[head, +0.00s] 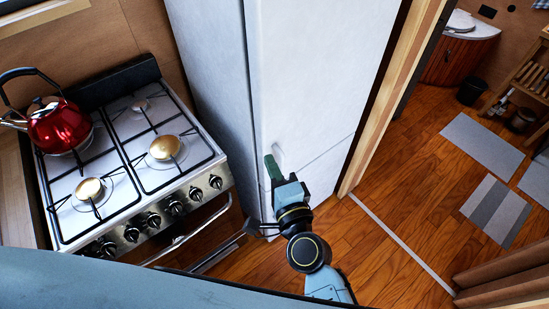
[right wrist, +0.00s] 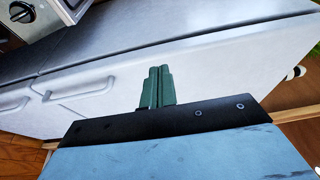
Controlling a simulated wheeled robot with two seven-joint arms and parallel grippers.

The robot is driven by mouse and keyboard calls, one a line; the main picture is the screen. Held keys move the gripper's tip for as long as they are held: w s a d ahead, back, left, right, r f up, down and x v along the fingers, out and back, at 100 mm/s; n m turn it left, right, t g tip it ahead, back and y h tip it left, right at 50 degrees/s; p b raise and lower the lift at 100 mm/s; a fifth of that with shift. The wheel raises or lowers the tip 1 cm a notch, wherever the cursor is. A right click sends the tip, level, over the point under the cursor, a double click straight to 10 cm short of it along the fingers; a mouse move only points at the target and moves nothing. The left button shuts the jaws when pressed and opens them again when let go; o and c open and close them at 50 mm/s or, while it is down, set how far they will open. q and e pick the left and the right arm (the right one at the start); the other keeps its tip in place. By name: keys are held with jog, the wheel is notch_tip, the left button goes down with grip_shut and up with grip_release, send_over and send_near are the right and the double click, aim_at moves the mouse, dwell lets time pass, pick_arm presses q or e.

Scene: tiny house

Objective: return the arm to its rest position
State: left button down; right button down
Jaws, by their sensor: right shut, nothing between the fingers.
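My right arm comes in from the bottom of the head view, and its right gripper (head: 273,165) is in front of the white fridge (head: 305,80). Its green fingers are shut with nothing between them. In the right wrist view the shut fingers (right wrist: 157,86) point at the fridge front, with a door handle (right wrist: 80,84) to their left. I cannot tell how far the fingertips are from the door. My left gripper does not show in either view.
A white gas stove (head: 122,205) with a red kettle (head: 58,125) on its back left stands left of the fridge. A wooden door frame (head: 392,100) is right of the fridge. Wood floor (head: 385,225) is clear in front, with grey mats (head: 482,145) beyond the doorway.

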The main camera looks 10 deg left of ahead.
jog(key=s+d+f+n+g+h+b, duration=0.1)
jog(key=s+d+f+n+g+b, duration=0.2)
jog(key=f, duration=0.9)
jog(key=s+d+f+n+g+h+b, duration=0.15)
jog(key=s+d+f, duration=0.3)
jog(key=f, duration=0.75)
jog(key=s+d+f+n+g+h+b, duration=0.1)
jog(key=s+d+f+n+g+h, duration=0.2)
jog(key=f, duration=0.9)
jog(key=s+d+f+n+g+h+b, duration=0.2)
jog(key=s+d+f+n+g, duration=0.1)
jog(key=s+d+f, duration=0.7)
jog(key=s+d+f+n+g+h+b, duration=0.1)
jog(key=s+d+f+n+g+b, duration=0.1)
jog(key=s+d+f, duration=0.8)
jog(key=s+d+n+g, duration=0.1)
jog(key=s+g, duration=0.1)
jog(key=s, duration=0.3)
jog(key=shift+d+n+h, duration=0.35)
jog(key=shift+f, duration=0.1)
